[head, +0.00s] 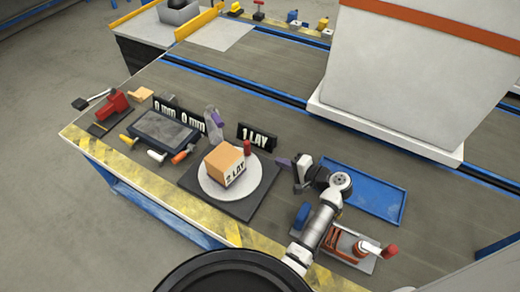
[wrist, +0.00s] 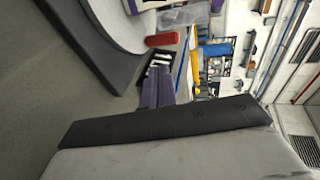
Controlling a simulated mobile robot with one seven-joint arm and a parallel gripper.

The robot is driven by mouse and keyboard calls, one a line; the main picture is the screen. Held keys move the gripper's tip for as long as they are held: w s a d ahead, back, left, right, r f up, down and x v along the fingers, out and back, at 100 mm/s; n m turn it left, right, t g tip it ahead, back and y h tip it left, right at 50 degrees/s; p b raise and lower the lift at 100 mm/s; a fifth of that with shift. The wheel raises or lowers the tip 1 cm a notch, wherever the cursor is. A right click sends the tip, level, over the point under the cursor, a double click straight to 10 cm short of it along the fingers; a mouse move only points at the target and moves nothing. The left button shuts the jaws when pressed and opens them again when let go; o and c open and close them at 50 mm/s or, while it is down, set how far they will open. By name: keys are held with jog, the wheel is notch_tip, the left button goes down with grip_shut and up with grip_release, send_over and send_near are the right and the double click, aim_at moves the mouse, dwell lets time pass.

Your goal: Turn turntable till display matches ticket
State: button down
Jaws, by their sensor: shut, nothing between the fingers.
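The turntable is a white disc (head: 241,195) on a dark square base (head: 216,204). An orange box (head: 224,160) sits on it with a face reading "2 LAY" toward the front right. A red peg (head: 247,147) stands at the disc's back edge; it also shows in the wrist view (wrist: 162,39). A black sign (head: 258,136) reading "1 LAY" stands behind the turntable. My gripper (head: 284,161) is shut and empty just right of the turntable, apart from the peg.
Left of the turntable are a dark tray (head: 163,131), signs reading "0 mm" (head: 178,112) and a red tool (head: 112,104). A blue tray (head: 372,195) lies right of my arm, with a grey plate of parts (head: 345,250) in front. A large white block (head: 410,80) stands behind.

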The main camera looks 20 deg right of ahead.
jog(key=p, duration=0.2)
send_over(253, 156)
jog(key=s+d, duration=0.1)
jog(key=s, duration=0.2)
jog(key=shift+w+f, duration=0.25)
jog(key=shift+f, duration=0.85)
jog(key=shift+w+f+b, duration=0.15)
jog(key=shift+w+b, duration=0.05)
jog(key=shift+b, duration=0.2)
jog(key=shift+w+a+f+n+g+y+b, duration=0.15)
jog(key=shift+w+n+g+y+b, duration=0.5)
jog(key=shift+b, duration=0.35)
jog(key=shift+w+a+r, duration=0.3)
jog(key=shift+w, duration=0.25)
jog(key=shift+s, duration=0.1)
